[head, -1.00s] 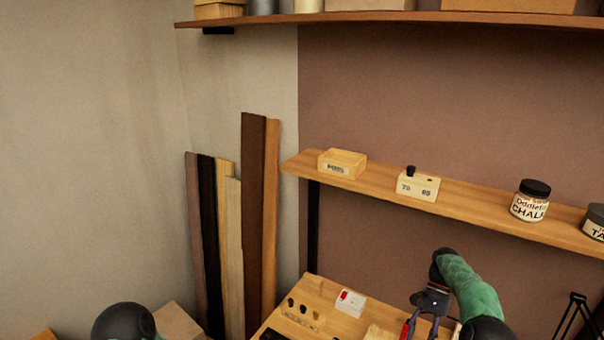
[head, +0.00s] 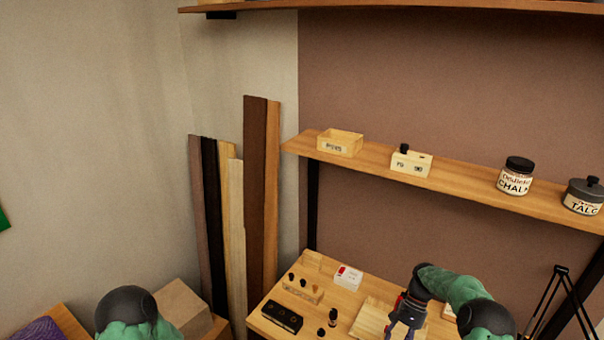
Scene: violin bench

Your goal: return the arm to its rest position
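My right arm, green with black joints, comes in at the lower right of the head view. Its gripper (head: 402,326) points down over the right part of the wooden bench (head: 347,306). Its fingertips are small and partly cut off by the bottom edge, so I cannot tell whether it is open or holds anything. My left arm shows only as a black and green joint at the lower left. The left gripper is out of view.
The bench carries a peg block (head: 302,290), a black box (head: 282,317), a white and red box (head: 348,278) and small dark bottles (head: 333,317). The shelf (head: 462,189) above holds a PINS box (head: 340,143), a CHALK jar (head: 515,177) and a TALC tin (head: 583,197). Boards (head: 255,200) lean at the left.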

